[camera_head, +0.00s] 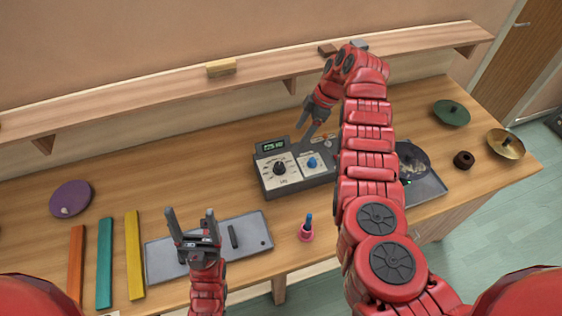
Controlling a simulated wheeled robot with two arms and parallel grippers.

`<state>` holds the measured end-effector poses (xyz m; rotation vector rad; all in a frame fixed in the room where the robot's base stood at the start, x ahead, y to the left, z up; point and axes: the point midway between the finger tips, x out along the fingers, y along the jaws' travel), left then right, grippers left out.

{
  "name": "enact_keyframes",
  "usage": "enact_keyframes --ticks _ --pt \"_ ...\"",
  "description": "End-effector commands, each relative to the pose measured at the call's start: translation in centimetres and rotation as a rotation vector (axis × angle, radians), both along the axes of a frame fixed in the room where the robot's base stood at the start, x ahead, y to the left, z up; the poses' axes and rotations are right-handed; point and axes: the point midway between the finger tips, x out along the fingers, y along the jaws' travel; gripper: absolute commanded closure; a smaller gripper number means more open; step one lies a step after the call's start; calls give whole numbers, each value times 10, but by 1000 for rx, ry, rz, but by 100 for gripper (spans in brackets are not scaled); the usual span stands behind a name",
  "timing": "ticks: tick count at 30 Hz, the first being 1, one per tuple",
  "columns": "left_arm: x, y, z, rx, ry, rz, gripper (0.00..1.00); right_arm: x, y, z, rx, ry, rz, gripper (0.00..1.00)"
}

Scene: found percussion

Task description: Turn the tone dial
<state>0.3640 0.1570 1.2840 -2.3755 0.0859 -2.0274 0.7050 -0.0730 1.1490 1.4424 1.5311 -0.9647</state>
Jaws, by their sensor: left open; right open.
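A grey control box (297,185) stands in the middle of the bench. Its face has a large black dial (280,168) on a white scale and a smaller blue knob (312,162) to the right. The labels are too small to read, so I cannot tell which is the tone dial. My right gripper (304,131) is open and empty, pointing down over the back of the box, near both controls; contact cannot be made out. My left gripper (191,220) is open and empty, over the grey tray at the front, well left of the box.
The grey tray (160,265) holds a dark bar. Coloured bars (135,255) and a purple disc (70,198) lie left. Green (451,113) and brass (505,144) cymbals are at right. A shelf (140,95) runs behind.

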Motion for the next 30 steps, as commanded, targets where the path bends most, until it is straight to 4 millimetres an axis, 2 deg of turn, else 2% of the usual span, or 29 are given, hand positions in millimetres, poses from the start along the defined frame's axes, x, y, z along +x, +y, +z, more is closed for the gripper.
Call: enact_keyframes --ticks 9,10,12,18,24,30 --pt "2 0 15 0 5 -1 24 -3 20 -49 -1 5 -2 24" --pt "2 0 0 0 5 -1 24 -2 24 -65 -1 3 -1 24" --pt "2 0 -18 0 6 -1 24 -1 31 -85 -1 -1 -3 24" --pt "3 0 -55 0 7 -1 24 -1 46 -123 -2 -5 -3 24" --pt "3 0 -80 0 8 -1 24 -2 58 -149 -3 -4 -4 24" --pt "3 0 -89 0 8 -1 24 -2 63 -157 -3 -4 -4 24"
